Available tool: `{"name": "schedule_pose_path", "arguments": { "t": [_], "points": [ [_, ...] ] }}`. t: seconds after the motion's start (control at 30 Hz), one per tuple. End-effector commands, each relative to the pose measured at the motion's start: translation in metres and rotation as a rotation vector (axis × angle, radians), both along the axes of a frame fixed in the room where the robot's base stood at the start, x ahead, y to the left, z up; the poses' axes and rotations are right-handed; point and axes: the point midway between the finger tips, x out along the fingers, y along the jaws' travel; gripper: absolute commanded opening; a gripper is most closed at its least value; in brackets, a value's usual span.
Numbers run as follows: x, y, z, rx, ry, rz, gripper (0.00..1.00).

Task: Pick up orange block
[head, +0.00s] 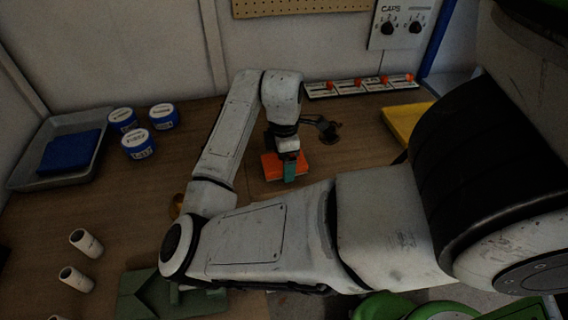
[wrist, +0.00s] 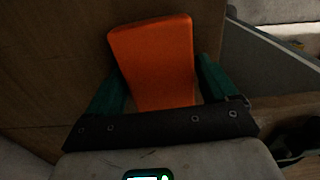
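The orange block (head: 270,166) lies on the brown wooden table, below my gripper (head: 290,170). One teal finger covers part of the block in the head view. In the wrist view the orange block (wrist: 155,60) fills the space ahead of and between the two teal fingers of my gripper (wrist: 162,88). The fingers are spread wide, one on each side of the block, with narrow gaps showing. Whether the fingertips reach down beside the block or stop above it, I cannot tell.
A grey tray with a blue block (head: 72,152) stands at left, beside several blue-and-white tubs (head: 138,144). A yellow tray (head: 405,120) is at right. A row of orange-knobbed switches (head: 360,86) lines the back.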

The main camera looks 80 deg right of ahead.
Motion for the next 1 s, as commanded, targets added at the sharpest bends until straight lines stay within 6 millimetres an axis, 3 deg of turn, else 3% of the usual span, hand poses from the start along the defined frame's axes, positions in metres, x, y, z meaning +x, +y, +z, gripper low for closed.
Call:
{"name": "schedule_pose_path", "arguments": {
  "t": [0.43,0.77,1.0],
  "points": [
    [0.0,0.0,0.0,0.0,0.0,0.0,0.44],
    [0.0,0.0,0.004,-0.001,0.0,0.0,0.44],
    [0.0,-0.001,0.034,-0.003,0.0,-0.001,0.44]
  ]
}}
